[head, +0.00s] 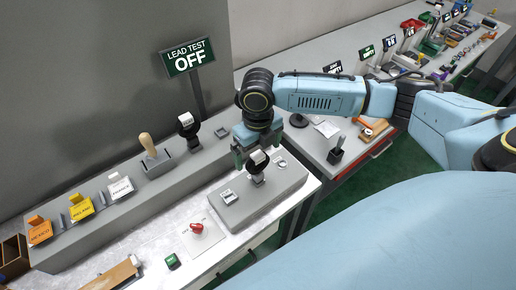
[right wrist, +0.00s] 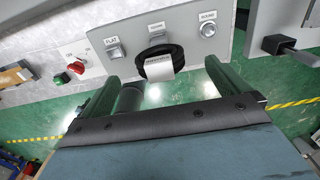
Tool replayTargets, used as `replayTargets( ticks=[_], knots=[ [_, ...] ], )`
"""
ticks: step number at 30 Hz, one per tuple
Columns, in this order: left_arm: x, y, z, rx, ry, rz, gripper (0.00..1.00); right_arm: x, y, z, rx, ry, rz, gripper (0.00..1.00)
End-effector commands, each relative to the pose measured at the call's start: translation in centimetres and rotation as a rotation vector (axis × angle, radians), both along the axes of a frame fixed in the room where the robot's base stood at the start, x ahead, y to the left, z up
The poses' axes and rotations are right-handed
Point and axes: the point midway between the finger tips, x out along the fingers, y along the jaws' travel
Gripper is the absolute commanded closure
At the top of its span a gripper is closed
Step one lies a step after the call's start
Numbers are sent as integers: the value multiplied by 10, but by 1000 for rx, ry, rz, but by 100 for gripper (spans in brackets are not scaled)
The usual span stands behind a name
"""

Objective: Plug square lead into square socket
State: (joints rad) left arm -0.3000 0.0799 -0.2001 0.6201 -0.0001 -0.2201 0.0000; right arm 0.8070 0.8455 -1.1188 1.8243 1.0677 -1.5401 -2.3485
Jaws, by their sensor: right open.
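The grey socket panel (head: 232,213) lies on the near bench. It also shows in the right wrist view (right wrist: 186,45), with a socket labelled FLAT (right wrist: 115,54) on the left and another small fitting (right wrist: 207,30) on the right. Between them stands a black round lead end (right wrist: 178,54) with a white tag (right wrist: 159,68); its lettering is too small to read surely. The same black piece shows in the head view (head: 257,177). My right gripper (head: 256,157) is open just above it, with the tag between and beyond its green fingers in the wrist view (right wrist: 163,77). The left gripper is out of view.
A sign (head: 188,57) reads LEAD TEST OFF. Another tagged black piece (head: 188,128) and a wooden-handled lever (head: 150,148) stand on the rear ledge. A red knob (head: 196,228) and green button (head: 172,261) sit left of the panel. A second bench stands right.

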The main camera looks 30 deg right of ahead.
Motion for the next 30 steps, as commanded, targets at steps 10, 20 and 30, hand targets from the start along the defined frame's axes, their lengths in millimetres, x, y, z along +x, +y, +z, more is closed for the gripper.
replayTargets(
  ticks=[10, 20, 30],
  knots=[
    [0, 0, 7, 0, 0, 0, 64, 0, 0, 17, 1, -2, 0, 0],
    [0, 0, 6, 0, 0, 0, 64, 0, 0, 17, 0, -1, 0, 0],
    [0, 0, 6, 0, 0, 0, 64, 0, 0, 17, 0, -1, 0, 0]
  ],
)
